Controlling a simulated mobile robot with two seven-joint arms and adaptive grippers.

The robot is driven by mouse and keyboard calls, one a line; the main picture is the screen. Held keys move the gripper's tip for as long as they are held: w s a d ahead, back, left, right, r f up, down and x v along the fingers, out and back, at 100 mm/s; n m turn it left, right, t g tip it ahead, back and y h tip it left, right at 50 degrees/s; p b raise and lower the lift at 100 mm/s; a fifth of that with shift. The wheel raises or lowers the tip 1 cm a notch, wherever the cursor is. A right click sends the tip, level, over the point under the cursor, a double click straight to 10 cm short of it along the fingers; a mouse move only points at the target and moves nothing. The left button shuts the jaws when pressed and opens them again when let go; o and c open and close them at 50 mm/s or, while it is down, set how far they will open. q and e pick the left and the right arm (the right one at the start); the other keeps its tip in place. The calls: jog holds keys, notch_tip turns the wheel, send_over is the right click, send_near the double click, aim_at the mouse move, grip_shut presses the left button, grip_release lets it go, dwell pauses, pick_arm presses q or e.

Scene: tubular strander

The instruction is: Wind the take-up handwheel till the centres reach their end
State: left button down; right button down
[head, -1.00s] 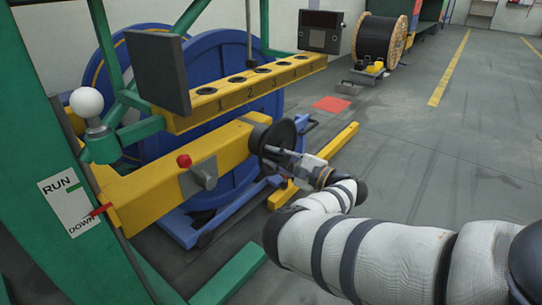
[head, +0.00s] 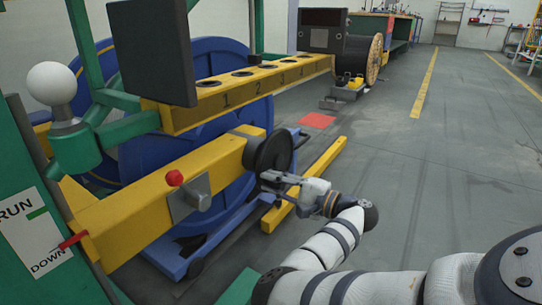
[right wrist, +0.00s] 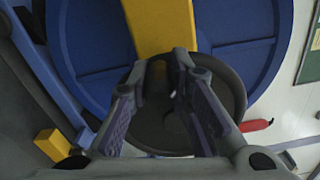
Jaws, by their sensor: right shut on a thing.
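The take-up handwheel (head: 273,148) is a dark disc on the end of the yellow beam (head: 155,205). It also shows in the right wrist view (right wrist: 232,88), facing the camera behind my fingers. My right gripper (head: 268,178) is at the lower part of the wheel. In the right wrist view my right gripper (right wrist: 180,68) has its two fingers on either side of a dark part of the handwheel, shut on what seems to be its handle. The fingers mostly hide that part. The centres cannot be made out. My left gripper is not in view.
A large blue reel (head: 205,145) stands behind the beam. A red knob (head: 175,178) and grey lever (head: 198,197) sit on the beam. A numbered yellow rail (head: 240,90) runs above. A yellow floor bar (head: 308,185) lies right of the wheel. Floor farther right is clear.

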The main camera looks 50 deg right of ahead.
jog(key=shift+d, duration=0.1)
jog(key=c, duration=1.5)
grip_release()
jog(key=shift+o, duration=0.2)
jog(key=shift+s, duration=0.1)
jog(key=s, duration=1.2)
jog(key=shift+d, duration=0.45)
